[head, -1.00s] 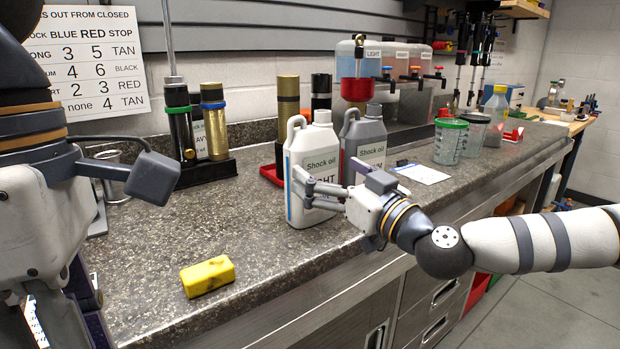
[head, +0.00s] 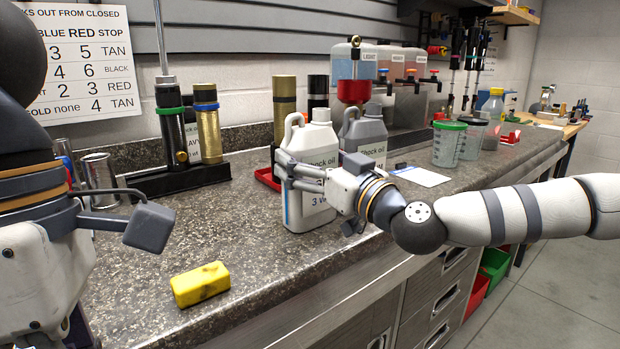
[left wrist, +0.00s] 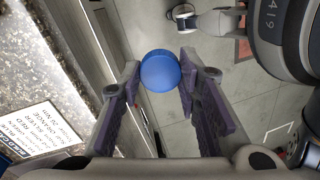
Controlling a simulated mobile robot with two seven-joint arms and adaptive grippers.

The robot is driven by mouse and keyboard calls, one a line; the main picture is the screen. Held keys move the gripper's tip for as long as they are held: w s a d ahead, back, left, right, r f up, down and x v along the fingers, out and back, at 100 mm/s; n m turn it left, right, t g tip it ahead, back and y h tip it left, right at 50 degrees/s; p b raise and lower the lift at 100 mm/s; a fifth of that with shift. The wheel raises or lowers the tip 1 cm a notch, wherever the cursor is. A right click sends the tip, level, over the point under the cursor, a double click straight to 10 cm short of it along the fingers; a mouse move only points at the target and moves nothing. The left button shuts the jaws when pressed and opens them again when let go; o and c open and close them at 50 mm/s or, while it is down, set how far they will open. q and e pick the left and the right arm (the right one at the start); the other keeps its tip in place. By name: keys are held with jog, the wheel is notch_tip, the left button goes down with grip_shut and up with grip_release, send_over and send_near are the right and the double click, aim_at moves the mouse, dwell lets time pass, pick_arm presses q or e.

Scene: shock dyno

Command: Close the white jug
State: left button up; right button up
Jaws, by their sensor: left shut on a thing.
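The white jug (head: 306,213), labelled Shock oil, stands upright on the counter in the head view. Its neck (head: 321,115) is pale, with no blue cap on it. My right gripper (head: 283,170) is in front of the jug's label, its fingers spread apart and reaching to the jug's left edge. I cannot tell whether they touch it. In the left wrist view my left gripper (left wrist: 160,80) is shut on a round blue cap (left wrist: 160,71), held between the fingertips off the counter's edge, above the floor. The left fingers are not visible in the head view.
A grey jug (head: 366,135) stands close behind and right of the white one. A yellow block (head: 200,285) lies on the front of the counter (head: 240,240). Shock bodies in a black stand (head: 180,180) are behind left. A white card (head: 420,177) lies to the right.

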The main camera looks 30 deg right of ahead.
jog(key=c, duration=0.7)
jog(key=shift+r, duration=0.1)
